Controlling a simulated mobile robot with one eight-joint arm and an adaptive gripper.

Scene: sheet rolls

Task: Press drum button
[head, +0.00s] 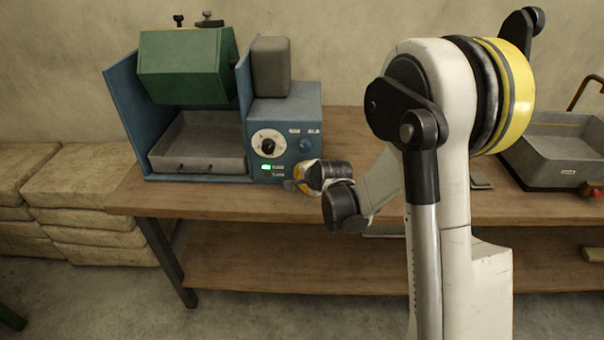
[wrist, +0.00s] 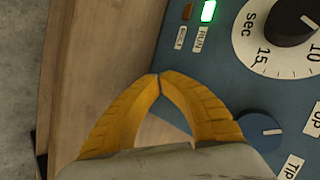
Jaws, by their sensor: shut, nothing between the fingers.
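The drum machine (head: 225,110) is a blue housing with a green drum (head: 187,66) above a grey tray (head: 200,142). Its blue control panel carries a lit green RUN rectangle (head: 267,167), also bright in the wrist view (wrist: 208,11). A small unlit brown rectangle (wrist: 187,11) sits beside it. A white dial with a black knob (head: 268,148) and a blue knob (wrist: 259,132) are also on the panel. My gripper (wrist: 157,76) has its yellow fingertips together, empty, in front of the panel. In the head view my gripper (head: 291,185) is at the panel's lower right. I cannot tell whether it touches.
The machine stands on a wooden bench (head: 350,130) with a lower shelf (head: 290,270). A grey tray (head: 560,150) is at the right, behind my arm. Stacked pale bales (head: 90,190) are at the left. The bench is clear just right of the machine.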

